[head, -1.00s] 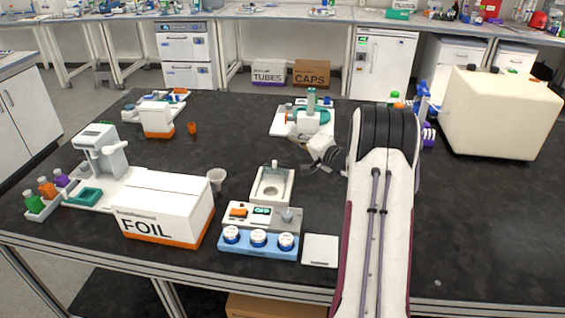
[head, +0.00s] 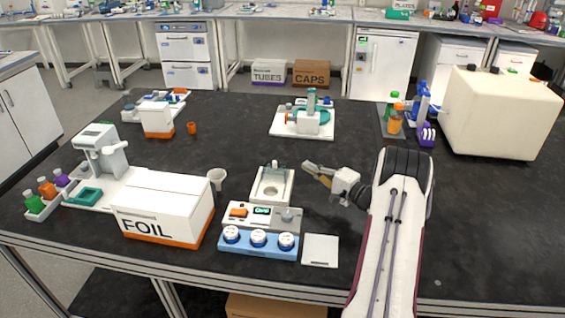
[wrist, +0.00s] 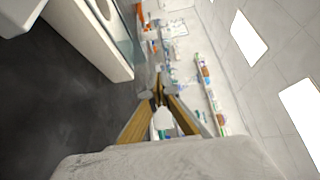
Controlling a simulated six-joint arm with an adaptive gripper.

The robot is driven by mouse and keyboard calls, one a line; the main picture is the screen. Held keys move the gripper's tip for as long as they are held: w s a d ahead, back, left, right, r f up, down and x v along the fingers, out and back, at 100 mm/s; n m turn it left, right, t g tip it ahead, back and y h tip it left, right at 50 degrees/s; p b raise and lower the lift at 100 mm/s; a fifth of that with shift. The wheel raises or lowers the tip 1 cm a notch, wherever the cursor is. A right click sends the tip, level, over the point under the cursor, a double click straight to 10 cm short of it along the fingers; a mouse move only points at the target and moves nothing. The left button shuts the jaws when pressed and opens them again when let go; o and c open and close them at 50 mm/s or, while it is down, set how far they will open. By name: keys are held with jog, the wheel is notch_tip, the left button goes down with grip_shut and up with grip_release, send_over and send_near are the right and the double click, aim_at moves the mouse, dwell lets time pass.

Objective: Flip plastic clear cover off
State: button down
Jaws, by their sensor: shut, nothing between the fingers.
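A white balance-like device (head: 272,187) stands at the middle of the black bench, with a round pan in its raised frame and a small lit green display in front. In the wrist view its white side (wrist: 84,42) fills the upper left, and a see-through panel (wrist: 126,38), apparently the clear cover, shows along its edge. My gripper (head: 312,170) is just right of the device, apart from it, its fingers pointing left and slightly away from the bench front. Its fingertips (wrist: 158,88) are together and hold nothing. The cover's outline is hard to make out in the head view.
A blue rack (head: 258,251) with white-lidded jars and a flat white square (head: 321,250) lie in front. A white-based teal apparatus (head: 304,122) is behind.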

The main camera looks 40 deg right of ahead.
aim_at(282, 167)
jog(key=shift+w, duration=0.1)
jog(key=shift+w+a, duration=0.3)
jog(key=shift+w, duration=1.35)
jog(key=shift+w+a, duration=0.35)
jog(key=shift+w, duration=1.25)
jog(key=shift+w+a, duration=0.3)
jog(key=shift+w, duration=1.35)
jog(key=shift+s+a, duration=0.55)
jog(key=shift+a, duration=0.3)
jog(key=shift+s+a, duration=0.55)
jog(key=shift+a, duration=0.3)
jog(key=shift+s+a, duration=2.85)
jog(key=shift+a, duration=0.1)
